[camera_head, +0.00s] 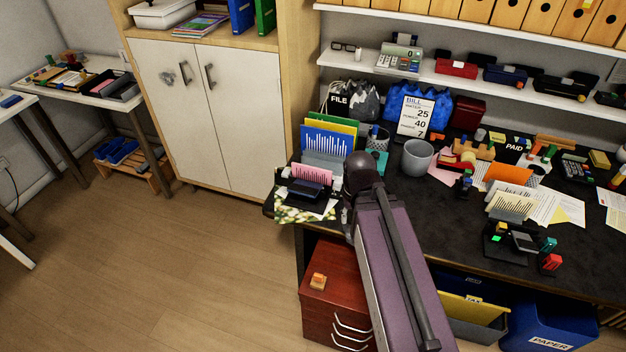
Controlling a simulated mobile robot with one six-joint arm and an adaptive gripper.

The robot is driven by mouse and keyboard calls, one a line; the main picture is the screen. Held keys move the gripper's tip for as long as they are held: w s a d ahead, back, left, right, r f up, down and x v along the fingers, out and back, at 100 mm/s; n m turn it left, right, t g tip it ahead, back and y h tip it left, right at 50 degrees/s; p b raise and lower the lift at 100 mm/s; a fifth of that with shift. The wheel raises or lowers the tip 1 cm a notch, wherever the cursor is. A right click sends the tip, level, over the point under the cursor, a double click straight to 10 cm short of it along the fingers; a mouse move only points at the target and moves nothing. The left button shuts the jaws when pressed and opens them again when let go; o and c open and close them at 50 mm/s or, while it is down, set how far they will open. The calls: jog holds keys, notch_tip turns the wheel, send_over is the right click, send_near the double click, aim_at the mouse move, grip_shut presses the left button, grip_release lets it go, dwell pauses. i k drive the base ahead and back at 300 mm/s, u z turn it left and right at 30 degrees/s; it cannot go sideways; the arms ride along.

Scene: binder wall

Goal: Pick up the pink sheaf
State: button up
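The pink sheaf (312,173) is a small pink piece with dark stripes. It stands upright near the left end of the dark desk (455,228), in front of a grey rack with blue, yellow and green folders (328,138). A low black object (306,190) stands right in front of it and hides its lower part. My purple-grey arm comes up from the bottom, and its dark rounded joint is just right of the sheaf. My gripper cannot be made out; the arm may hide it.
A grey cup (416,157) and a mesh pen holder (377,138) stand right of the arm. A patterned sheet (303,213) lies at the desk's left edge. A red drawer cabinet (335,290) stands below.

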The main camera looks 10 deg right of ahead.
aim_at(299, 171)
jog(key=k, duration=1.3)
jog(key=u, duration=0.45)
jog(key=i, duration=1.55)
jog(key=z, duration=0.5)
